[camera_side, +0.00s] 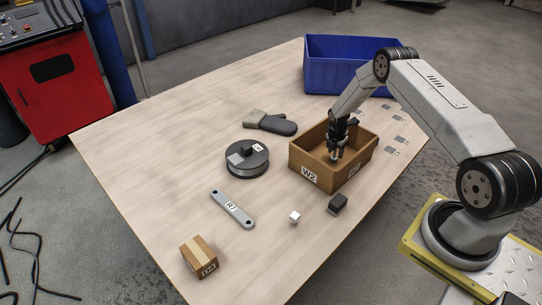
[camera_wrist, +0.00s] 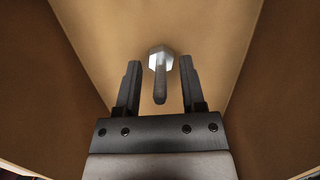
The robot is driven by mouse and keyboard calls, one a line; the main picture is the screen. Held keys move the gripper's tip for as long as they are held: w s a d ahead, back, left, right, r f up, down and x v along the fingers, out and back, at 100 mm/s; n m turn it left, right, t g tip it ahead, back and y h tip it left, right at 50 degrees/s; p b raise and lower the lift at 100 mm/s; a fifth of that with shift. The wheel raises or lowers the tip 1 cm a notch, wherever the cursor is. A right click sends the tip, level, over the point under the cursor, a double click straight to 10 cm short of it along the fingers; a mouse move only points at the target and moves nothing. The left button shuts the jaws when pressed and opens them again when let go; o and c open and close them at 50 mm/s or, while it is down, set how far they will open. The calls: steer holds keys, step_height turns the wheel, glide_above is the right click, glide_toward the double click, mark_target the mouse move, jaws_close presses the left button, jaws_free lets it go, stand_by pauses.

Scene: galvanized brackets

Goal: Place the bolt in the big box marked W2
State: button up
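The big box marked W2 (camera_side: 309,174) is an open-topped brown box on the table. My gripper (camera_side: 336,154) reaches down into it from above. In the wrist view my gripper (camera_wrist: 161,88) has its two dark fingers spread apart. The bolt (camera_wrist: 160,72), with a bright silver head and a darker shank, shows between and just beyond the fingertips, inside the box walls. Gaps show on both sides of the bolt, so neither finger touches it. It appears to lie on the box floor. I cannot make out the bolt clearly in the side view.
A blue bin (camera_side: 335,75) stands behind the box. A glove (camera_side: 270,123) and a round dark spool (camera_side: 246,160) lie to the left. A bar marked R7 (camera_side: 232,209), a small carton (camera_side: 198,256), a white cube (camera_side: 294,217) and a dark block (camera_side: 337,204) are in front.

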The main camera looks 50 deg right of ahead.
steer(key=shift+r, duration=0.15)
step_height(320, 180, up, 12)
steer(key=a, duration=0.1)
steer(key=shift+a, duration=0.4)
stand_by(0.5)
steer(key=shift+a, duration=0.1)
stand_by(0.4)
steer(key=s+a+r+m+t, duration=0.1)
steer(key=s+a+r+m, duration=0.1)
steer(key=a+r+m, duration=0.55)
steer(key=s+a+r+m+t, duration=0.15)
steer(key=a+r, duration=0.25)
steer(key=a, duration=0.6)
steer(key=s+a+r+m+y, duration=0.1)
steer(key=s+a+r+m, duration=0.3)
steer(key=s+a+m, duration=0.5)
steer(key=s+a, duration=0.3)
steer(key=shift+s+r+y, duration=0.15)
steer(key=shift+s+y, duration=0.25)
